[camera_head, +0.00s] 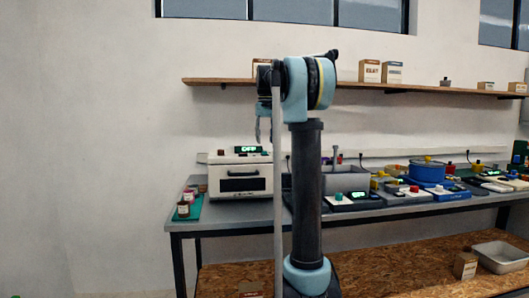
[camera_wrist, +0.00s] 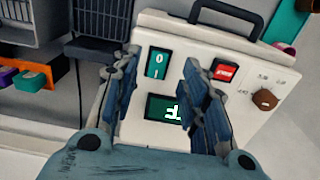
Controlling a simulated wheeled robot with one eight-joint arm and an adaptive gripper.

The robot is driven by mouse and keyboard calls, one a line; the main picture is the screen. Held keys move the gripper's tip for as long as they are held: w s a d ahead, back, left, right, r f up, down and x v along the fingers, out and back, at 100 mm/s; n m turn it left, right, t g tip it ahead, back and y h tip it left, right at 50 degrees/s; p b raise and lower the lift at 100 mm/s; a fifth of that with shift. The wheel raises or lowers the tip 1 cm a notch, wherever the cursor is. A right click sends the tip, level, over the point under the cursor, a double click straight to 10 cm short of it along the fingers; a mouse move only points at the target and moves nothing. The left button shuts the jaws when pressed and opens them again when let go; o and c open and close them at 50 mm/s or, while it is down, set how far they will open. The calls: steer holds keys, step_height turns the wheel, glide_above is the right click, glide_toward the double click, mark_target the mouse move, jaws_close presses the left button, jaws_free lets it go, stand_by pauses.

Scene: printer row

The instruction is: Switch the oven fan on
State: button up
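The white oven (camera_head: 238,181) stands at the left end of the bench, with a black door handle and a small display (camera_head: 248,149) reading OFF. In the wrist view, its pale panel (camera_wrist: 222,118) carries a green rocker switch (camera_wrist: 157,63) marked 0 and I, a red button (camera_wrist: 224,70), a brown knob (camera_wrist: 265,99) and the green-lit display (camera_wrist: 164,109), partly hidden by a finger. My gripper (camera_wrist: 161,62) is open and empty above the panel, its fingers on either side of the rocker switch. It also shows in the head view (camera_head: 264,122) above the oven. Contact is unclear.
A green mat (camera_head: 193,208) with small jars lies left of the oven. A wooden shelf (camera_head: 220,81) with boxes runs above. My arm hides part of the bench.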

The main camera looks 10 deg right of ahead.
mark_target(265, 153)
steer(key=shift+f, duration=2.65)
